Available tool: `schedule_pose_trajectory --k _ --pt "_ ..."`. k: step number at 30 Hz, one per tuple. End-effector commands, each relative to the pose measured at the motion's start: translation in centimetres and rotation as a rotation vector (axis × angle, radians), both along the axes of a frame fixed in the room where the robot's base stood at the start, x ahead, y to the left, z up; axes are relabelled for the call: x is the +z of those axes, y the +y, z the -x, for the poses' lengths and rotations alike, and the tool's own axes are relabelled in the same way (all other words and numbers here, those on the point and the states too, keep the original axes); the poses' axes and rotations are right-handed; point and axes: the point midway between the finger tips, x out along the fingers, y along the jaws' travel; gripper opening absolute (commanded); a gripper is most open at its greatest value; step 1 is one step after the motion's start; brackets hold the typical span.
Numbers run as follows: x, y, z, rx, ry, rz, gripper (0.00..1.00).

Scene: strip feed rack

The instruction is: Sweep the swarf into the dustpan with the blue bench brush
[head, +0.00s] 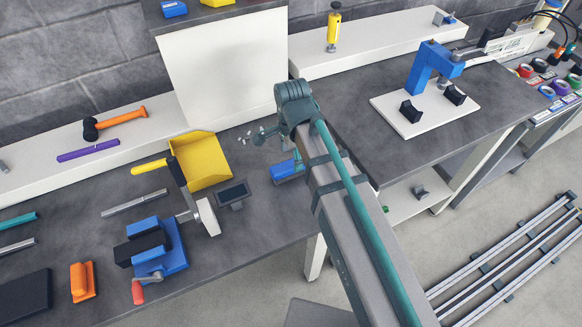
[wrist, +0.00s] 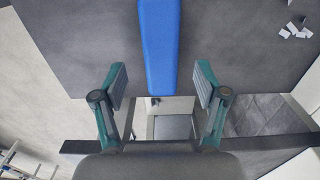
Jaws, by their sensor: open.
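The blue bench brush (head: 287,170) lies on the dark bench near its right edge, partly hidden by my arm. In the wrist view its blue body (wrist: 159,45) runs down between the spread fingers of my gripper (wrist: 160,78), with a gap on each side. My gripper is open and holds nothing; in the head view my arm hides most of it. The swarf, several small pale bits (head: 243,137), lies on the bench left of my gripper, and at the upper right of the wrist view (wrist: 295,30). The yellow dustpan (head: 205,162) lies left of the swarf.
A hammer-like tool with a white head (head: 207,217) stands by the dustpan. A small dark tray (head: 233,192) lies between dustpan and brush. A blue vise (head: 165,250) is front left. A white panel (head: 225,80) stands behind. A gap separates this bench from the right one.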

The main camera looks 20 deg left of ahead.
Motion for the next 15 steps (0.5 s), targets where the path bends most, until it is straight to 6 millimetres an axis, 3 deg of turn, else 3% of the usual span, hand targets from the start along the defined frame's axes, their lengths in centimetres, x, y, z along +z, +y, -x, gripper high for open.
schedule_pose_trajectory --k 15 --pt "-3.1 0.2 0.1 0.0 0.002 0.001 0.73"
